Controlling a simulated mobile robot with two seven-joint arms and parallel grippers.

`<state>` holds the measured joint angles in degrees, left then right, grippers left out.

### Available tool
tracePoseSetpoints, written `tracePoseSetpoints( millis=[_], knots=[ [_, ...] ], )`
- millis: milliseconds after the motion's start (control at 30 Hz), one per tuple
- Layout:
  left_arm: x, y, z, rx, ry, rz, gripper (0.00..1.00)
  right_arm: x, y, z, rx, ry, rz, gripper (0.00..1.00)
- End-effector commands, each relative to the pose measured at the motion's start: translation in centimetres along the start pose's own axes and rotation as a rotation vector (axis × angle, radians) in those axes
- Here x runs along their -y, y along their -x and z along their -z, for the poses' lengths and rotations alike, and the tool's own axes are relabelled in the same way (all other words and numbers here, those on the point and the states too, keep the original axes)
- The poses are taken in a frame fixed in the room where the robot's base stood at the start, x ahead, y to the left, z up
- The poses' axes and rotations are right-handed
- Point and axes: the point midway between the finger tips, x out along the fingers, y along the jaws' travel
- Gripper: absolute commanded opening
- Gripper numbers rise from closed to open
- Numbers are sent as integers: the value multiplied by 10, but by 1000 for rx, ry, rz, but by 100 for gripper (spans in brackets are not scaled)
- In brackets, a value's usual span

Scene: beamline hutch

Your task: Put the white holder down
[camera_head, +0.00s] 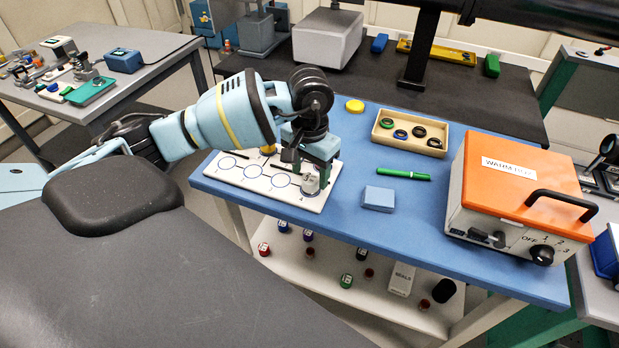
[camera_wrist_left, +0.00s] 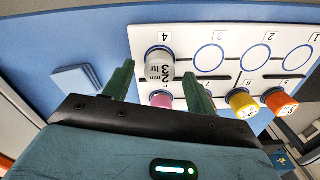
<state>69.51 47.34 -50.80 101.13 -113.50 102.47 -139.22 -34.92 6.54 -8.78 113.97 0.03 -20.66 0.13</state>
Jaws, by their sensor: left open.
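The white holder (camera_head: 311,183), a short pale cylinder with dark lettering, stands at the circle marked 4 on the white numbered board (camera_head: 233,173). In the left wrist view the holder (camera_wrist_left: 160,65) covers most of that circle, and the board (camera_wrist_left: 205,33) shows empty circles 1, 2 and 3. My left gripper (camera_head: 316,166) is over this corner of the board. In the left wrist view my left gripper (camera_wrist_left: 161,84) is open, its green fingers apart on either side of the holder. Whether a finger touches it I cannot tell. My right gripper is not in view.
Yellow (camera_wrist_left: 242,101), orange (camera_wrist_left: 279,101) and pink (camera_wrist_left: 161,100) capped holders stand in the board's other row. On the blue table (camera_head: 340,213) are a light-blue block (camera_head: 379,198), a green pen (camera_head: 403,173), a tray of rings (camera_head: 385,145) and an orange-topped warmer box (camera_head: 525,180).

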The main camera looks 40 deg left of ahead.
Motion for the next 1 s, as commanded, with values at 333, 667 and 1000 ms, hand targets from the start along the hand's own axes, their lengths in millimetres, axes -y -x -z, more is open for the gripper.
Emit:
tracePoseSetpoints(
  millis=[333, 667, 1000],
  knots=[
    [0, 68, 1, -2, 0, 1, 57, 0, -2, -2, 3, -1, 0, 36],
    [0, 91, 0, 1, 0, 0, 57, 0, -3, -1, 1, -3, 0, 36],
    [-2, 89, 0, 3, 2, -8, 57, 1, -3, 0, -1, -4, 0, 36]
  ],
)
